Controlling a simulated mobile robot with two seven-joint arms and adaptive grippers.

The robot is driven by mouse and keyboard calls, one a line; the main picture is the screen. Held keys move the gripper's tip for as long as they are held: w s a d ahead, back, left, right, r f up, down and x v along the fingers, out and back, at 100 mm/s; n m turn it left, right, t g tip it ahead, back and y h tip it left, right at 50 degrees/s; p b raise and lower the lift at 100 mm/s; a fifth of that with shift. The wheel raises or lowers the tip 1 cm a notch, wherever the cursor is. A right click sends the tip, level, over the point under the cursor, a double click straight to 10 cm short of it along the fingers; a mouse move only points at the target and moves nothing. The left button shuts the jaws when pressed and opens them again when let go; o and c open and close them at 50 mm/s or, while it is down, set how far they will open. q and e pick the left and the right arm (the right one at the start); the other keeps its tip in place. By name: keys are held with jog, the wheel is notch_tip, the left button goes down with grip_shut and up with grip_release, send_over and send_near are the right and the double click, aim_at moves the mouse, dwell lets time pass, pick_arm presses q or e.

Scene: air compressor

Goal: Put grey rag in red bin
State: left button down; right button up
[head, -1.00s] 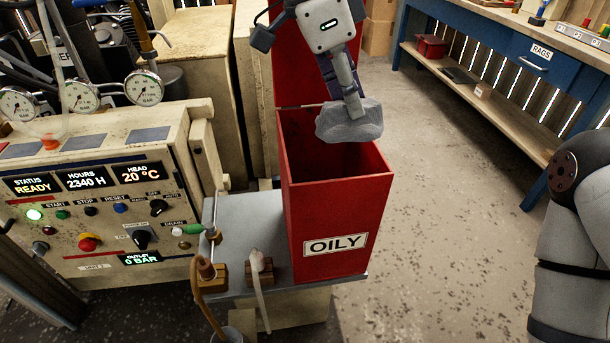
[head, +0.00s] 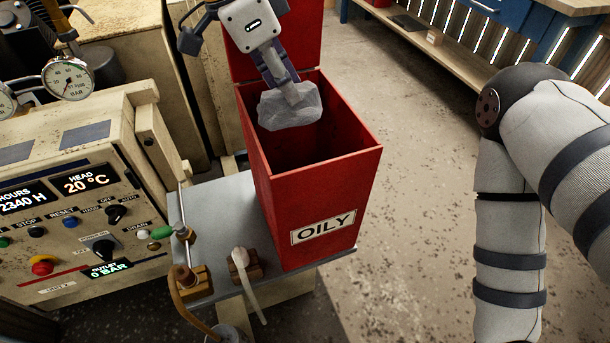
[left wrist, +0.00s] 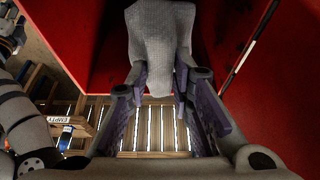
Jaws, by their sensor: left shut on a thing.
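The grey rag (head: 289,108) is a crumpled lump held at the mouth of the red bin (head: 320,205), which is labelled OILY and has its lid up at the back. My left gripper (head: 290,94) is shut on the rag from above, over the rear part of the opening. The left wrist view shows the rag (left wrist: 160,50) between the fingers (left wrist: 160,85), with red bin walls (left wrist: 68,40) around it. My right arm shows at the right, but its gripper is out of view.
The bin stands on a grey shelf (head: 215,205) beside the compressor control panel (head: 75,200). A blue workbench (head: 535,25) stands at the back right. The floor between is clear.

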pick_arm(q)
jog(key=c, duration=1.3)
grip_release()
jog(key=shift+r, duration=0.1)
jog(key=v, duration=1.2)
